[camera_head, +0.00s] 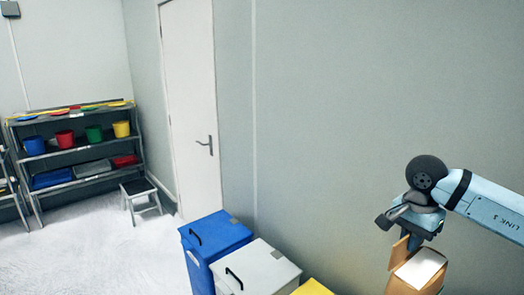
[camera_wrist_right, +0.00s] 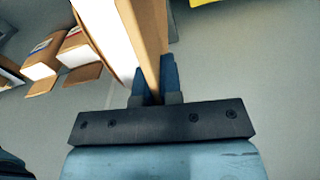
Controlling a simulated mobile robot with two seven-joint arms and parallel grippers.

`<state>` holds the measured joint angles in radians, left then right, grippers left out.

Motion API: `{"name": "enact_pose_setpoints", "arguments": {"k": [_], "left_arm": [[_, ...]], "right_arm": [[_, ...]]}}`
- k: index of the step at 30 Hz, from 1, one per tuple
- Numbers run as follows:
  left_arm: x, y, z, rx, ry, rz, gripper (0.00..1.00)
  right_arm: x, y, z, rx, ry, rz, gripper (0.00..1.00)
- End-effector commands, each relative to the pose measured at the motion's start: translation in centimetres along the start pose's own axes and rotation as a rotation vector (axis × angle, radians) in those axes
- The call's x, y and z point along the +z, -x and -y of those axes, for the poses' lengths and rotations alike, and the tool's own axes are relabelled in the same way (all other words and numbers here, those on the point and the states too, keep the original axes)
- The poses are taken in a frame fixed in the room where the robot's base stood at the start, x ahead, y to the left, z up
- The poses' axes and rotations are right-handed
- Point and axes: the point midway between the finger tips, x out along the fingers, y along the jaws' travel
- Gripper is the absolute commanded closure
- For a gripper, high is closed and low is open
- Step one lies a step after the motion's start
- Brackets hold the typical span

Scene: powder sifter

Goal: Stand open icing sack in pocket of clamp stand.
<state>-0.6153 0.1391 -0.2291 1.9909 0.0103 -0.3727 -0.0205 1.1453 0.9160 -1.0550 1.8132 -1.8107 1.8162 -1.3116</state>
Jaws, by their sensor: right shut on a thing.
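The open icing sack (camera_head: 421,268) is a brown packet with a white top, low at the right in the head view. My right gripper (camera_head: 414,238) is shut on its upper brown wall. In the right wrist view the gripper's blue fingers (camera_wrist_right: 155,84) pinch that brown wall, and the sack (camera_wrist_right: 151,30) runs up to the top edge with white beside the wall. The sack's lower part is cut off in the head view. My left gripper is in neither view. I cannot make out the clamp stand.
Brown open-flapped packages (camera_wrist_right: 76,48) show at the wrist view's left. A blue bin (camera_head: 215,240), white bin (camera_head: 262,268) and yellow bin (camera_head: 312,288) stand by the wall. A shelf (camera_head: 75,148) with coloured buckets and a step stool (camera_head: 140,190) are farther back. The left floor is clear.

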Motion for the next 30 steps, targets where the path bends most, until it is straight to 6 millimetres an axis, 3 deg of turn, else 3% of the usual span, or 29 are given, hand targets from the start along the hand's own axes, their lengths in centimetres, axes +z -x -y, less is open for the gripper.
{"name": "enact_pose_setpoints", "arguments": {"k": [6,15,21,30], "left_arm": [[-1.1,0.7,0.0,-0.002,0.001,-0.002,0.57],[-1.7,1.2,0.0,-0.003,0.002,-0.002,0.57],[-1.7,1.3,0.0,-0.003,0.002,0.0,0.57],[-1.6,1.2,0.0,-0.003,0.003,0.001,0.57]], "right_arm": [[5.2,-2.1,1.1,-0.01,0.464,0.006,1.0],[10.0,-4.2,1.4,-0.027,0.906,0.016,1.0],[11.3,-4.8,1.4,-0.034,1.02,0.02,1.0],[11.3,-4.8,1.4,-0.034,1.031,0.019,1.0]]}}
